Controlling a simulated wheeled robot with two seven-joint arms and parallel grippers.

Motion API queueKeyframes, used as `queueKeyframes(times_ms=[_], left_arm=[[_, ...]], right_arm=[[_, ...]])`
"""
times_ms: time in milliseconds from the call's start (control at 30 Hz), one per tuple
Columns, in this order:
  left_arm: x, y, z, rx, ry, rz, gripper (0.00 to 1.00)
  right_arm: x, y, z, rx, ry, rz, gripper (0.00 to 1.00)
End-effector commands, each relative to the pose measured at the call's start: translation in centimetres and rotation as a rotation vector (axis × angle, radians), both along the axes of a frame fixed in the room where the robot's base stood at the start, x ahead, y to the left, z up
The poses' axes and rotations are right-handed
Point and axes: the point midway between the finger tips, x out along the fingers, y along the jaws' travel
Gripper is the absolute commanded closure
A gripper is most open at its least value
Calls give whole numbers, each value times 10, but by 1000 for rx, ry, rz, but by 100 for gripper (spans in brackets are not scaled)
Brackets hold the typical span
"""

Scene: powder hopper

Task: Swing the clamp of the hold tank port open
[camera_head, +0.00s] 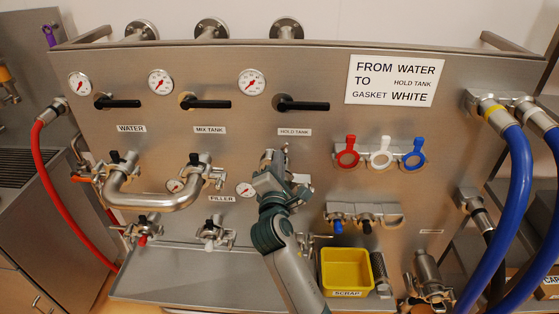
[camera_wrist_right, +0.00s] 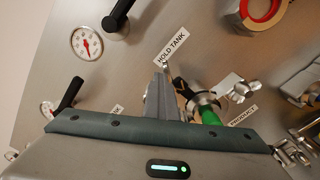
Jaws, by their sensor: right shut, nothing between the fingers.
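The hold tank port lies below the HOLD TANK label (camera_head: 294,132) on the steel panel; in the head view my right gripper (camera_head: 270,158) and wrist mostly hide it. In the right wrist view, a round metal fitting with a green part (camera_wrist_right: 208,114) shows just right of my fingers (camera_wrist_right: 160,82), under the HOLD TANK label (camera_wrist_right: 172,47). A metal wing-shaped piece (camera_wrist_right: 243,90) stands to its right; I cannot tell whether it belongs to the port's clamp or whether that clamp is open. My right gripper is shut and empty, close to the port. My left gripper is not in view.
A curved steel pipe (camera_head: 152,203) joins two ports at the left. Red, white and blue gaskets (camera_head: 380,157) hang at the right, above a yellow scrap bin (camera_head: 346,271). Blue hoses (camera_head: 520,175) hang at the right edge. Black valve handles (camera_head: 302,104) project from the panel above.

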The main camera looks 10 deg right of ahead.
Motion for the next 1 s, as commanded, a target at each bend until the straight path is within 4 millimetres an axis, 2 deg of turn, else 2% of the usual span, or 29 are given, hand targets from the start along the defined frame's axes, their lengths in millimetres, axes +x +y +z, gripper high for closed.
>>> queueKeyframes(times_ms=[33,533,1000], left_arm=[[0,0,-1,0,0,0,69],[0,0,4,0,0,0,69],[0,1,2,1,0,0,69]], right_arm=[[2,-1,-8,1,15,-2,100],[11,31,1,4,17,-2,100],[13,35,3,10,16,-5,100]])
